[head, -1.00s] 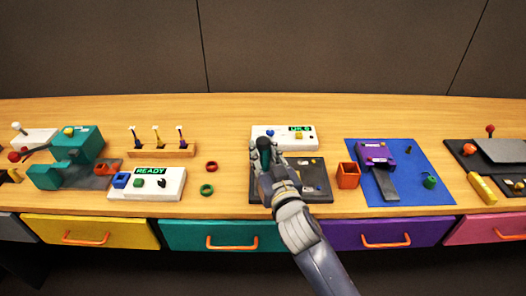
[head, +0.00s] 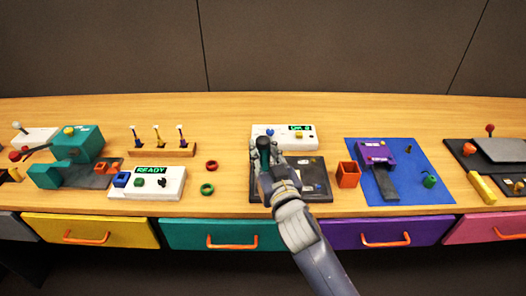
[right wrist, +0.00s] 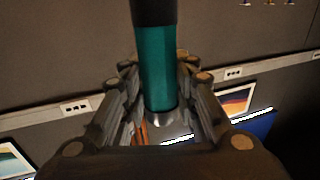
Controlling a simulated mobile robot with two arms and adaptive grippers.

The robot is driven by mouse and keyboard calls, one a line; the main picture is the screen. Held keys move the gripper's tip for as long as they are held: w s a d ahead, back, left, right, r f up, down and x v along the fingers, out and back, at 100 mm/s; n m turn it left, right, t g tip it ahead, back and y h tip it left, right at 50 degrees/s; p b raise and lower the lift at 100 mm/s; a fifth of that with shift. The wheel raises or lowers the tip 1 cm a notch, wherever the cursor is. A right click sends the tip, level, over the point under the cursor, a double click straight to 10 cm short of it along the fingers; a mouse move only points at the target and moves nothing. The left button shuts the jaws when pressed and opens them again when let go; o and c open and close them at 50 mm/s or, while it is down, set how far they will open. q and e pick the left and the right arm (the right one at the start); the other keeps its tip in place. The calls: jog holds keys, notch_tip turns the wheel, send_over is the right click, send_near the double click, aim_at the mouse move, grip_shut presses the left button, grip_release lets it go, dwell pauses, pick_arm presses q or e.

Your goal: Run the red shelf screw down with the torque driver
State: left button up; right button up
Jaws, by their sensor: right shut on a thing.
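My right gripper (head: 264,158) is shut on the torque driver (head: 264,148), which has a dark green body. In the right wrist view its teal handle (right wrist: 158,70) with a black top end stands upright between the fingers (right wrist: 160,115). The gripper is over the left part of a dark panel (head: 318,193) with small fittings on it. I cannot make out the red shelf screw; the hand and driver hide that part of the panel, and the driver's tip is hidden too. My left gripper is not in view.
A white box (head: 282,142) with a lit green display stands just behind the panel. An orange cup (head: 348,175) stands right of it, beside a blue mat (head: 415,190). Red and green rings (head: 207,189) and a white READY box (head: 174,188) lie left.

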aim_at(263, 139)
jog(key=shift+f, duration=0.3)
dwell(0.5)
jog(key=shift+s+f, duration=0.1)
jog(key=shift+f, duration=0.45)
dwell(1.6)
jog(key=shift+r, duration=0.1)
jog(key=shift+r+p, duration=0.4)
jog(key=shift+r, duration=0.15)
notch_tip(263, 139, up, 6)
jog(key=p, duration=0.4)
jog(key=shift+f+p, duration=0.2)
jog(key=shift+p, duration=0.15)
